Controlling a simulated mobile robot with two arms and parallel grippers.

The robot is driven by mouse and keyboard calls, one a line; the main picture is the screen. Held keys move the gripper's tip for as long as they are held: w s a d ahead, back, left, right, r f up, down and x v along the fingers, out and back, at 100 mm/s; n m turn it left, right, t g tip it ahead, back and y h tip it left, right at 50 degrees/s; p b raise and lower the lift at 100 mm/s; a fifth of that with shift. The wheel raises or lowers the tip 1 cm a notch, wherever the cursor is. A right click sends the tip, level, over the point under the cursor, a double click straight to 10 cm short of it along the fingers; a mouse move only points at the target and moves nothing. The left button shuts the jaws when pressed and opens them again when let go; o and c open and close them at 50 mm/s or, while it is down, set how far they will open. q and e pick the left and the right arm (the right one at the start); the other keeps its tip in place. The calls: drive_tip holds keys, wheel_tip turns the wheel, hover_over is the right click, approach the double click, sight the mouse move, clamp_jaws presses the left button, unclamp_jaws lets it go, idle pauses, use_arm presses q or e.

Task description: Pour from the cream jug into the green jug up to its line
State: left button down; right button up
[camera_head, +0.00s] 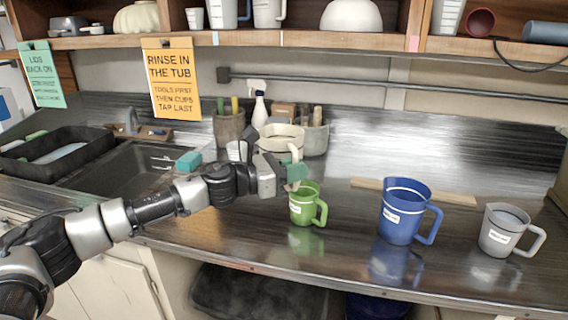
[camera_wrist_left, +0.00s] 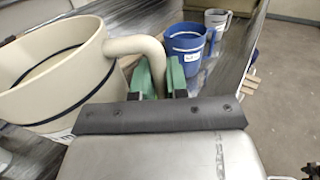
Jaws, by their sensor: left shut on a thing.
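The cream jug (camera_head: 281,133) is at the end of my left arm, behind and above the green jug in the head view. It looks close to upright. My left gripper (camera_head: 294,177) is shut on its handle, and the wrist view shows the cream jug (camera_wrist_left: 50,80) large at left with the handle between the green fingertips (camera_wrist_left: 162,77). Its base is hidden, so I cannot tell its height over the counter. The green jug (camera_head: 303,207) stands upright on the counter, just below and right of my gripper. Its line and contents cannot be made out. My right gripper is out of view.
A blue jug (camera_head: 400,212) and a grey jug (camera_head: 500,230) stand to the right. A wooden strip (camera_head: 451,197) lies behind the blue jug. Utensil pots (camera_head: 229,128) and a spray bottle (camera_head: 259,110) stand behind. The sink (camera_head: 128,172) is at left.

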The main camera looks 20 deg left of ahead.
use_arm(q)
drive_tip(key=s+d+n+g+h+p, duration=0.2)
drive_tip(key=s+d+g+h+p, duration=0.1)
drive_tip(key=s+g+p, duration=0.2)
drive_tip(key=shift+s+d+n+g, duration=0.2)
drive_tip(key=shift+n+g, duration=0.1)
drive_tip(key=shift+g, duration=0.7)
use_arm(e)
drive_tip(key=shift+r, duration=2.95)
